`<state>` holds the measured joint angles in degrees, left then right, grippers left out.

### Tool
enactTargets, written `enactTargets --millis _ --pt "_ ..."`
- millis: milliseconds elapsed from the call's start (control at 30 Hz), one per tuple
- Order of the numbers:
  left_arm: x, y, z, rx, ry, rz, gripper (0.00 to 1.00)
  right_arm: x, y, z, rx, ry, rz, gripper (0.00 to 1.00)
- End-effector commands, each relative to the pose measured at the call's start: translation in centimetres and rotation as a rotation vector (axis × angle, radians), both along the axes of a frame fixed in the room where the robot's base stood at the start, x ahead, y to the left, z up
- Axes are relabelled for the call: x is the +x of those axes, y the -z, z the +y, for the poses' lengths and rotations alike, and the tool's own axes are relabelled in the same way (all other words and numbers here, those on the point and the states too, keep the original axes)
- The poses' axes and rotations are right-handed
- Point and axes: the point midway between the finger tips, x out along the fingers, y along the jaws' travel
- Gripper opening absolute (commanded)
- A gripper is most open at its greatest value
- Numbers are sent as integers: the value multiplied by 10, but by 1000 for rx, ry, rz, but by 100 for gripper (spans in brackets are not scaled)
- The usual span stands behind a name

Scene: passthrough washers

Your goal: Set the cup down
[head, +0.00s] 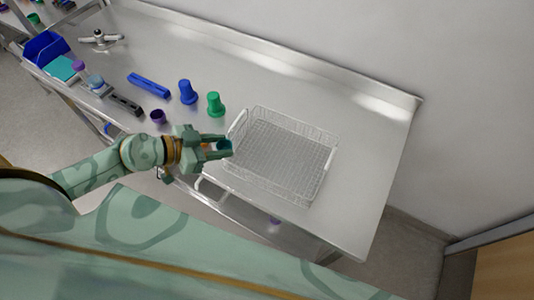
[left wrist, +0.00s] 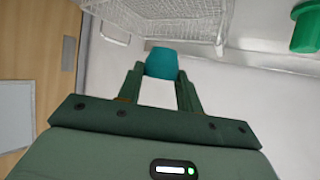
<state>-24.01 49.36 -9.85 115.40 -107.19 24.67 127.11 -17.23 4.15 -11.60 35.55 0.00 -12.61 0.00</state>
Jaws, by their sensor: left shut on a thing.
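My left gripper (head: 222,149) is shut on a teal cup (head: 224,145), which it holds at the left side of the wire basket. In the left wrist view the teal cup (left wrist: 162,64) sits between the fingertips of the left gripper (left wrist: 161,82). The gripper fingers hide part of the cup in the head view. I cannot tell whether the cup touches the table below it. My right gripper is not in view.
The wire basket (head: 329,160) looks empty on the metal table (head: 372,150). A green object (head: 215,104), a blue one (head: 187,92) and a purple cup (head: 157,116) stand left of it. A blue bar (head: 149,85) lies behind. The table's right end is clear.

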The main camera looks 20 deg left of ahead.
Motion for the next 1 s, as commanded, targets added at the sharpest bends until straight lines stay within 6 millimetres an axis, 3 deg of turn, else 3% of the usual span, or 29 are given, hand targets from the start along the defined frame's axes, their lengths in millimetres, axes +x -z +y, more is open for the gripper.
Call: enactTargets --millis 200,400,567,767,1000 --pt "51 33 -41 -1 2 -3 14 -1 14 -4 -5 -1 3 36" --pt "73 72 -60 0 2 -2 14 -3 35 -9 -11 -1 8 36" --pt "79 82 -66 -1 2 1 14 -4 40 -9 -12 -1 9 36" --pt "82 115 -68 4 4 1 14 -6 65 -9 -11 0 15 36" --pt "82 115 -68 -1 2 1 14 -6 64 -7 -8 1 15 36"
